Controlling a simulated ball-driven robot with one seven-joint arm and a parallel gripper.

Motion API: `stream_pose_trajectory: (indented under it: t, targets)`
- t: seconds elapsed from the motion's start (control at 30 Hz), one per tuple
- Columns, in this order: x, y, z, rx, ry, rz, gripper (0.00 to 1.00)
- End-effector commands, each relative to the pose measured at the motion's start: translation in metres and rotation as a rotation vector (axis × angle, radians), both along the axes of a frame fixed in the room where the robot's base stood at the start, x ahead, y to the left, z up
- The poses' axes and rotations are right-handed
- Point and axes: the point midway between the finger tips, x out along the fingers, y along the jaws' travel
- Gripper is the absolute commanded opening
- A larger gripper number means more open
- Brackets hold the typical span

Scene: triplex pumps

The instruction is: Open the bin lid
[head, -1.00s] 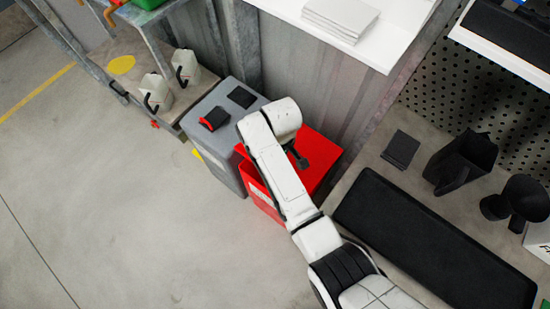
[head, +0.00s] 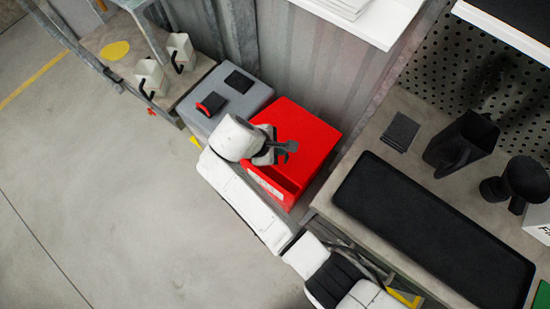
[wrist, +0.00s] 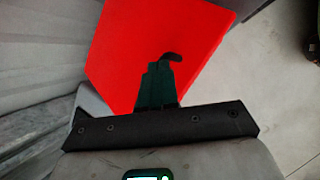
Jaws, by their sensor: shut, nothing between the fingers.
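The red bin (head: 316,146) stands against the corrugated wall, beside a grey bin. Its flat red top looks closed, and its front side with a pale label faces the open floor. My gripper (head: 289,147) is over the front part of the red top, with its dark fingers together and empty. Whether it touches the top cannot be told. In the wrist view the red top (wrist: 115,60) fills the middle behind my shut fingers (wrist: 170,60). My arm covers the bin's front left corner in the head view.
The grey bin (head: 255,97) has a black square and a red-black piece on top. White jugs (head: 150,76) stand on a shelf to the left. A workbench (head: 380,140) with a long black mat is on the right. Floor (head: 120,200) on the left is clear.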

Motion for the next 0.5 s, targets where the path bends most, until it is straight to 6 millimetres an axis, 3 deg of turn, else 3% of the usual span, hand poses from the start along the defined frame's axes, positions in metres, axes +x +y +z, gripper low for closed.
stream_pose_trajectory:
  t: [0.03,0.27,0.5]
  targets:
    - [-0.005,0.004,-0.013,-0.063,-0.015,0.070,0.00]
    - [-0.021,0.017,-0.023,-0.322,-0.072,0.317,0.00]
    - [-0.052,0.044,-0.027,-0.634,-0.145,0.564,0.00]
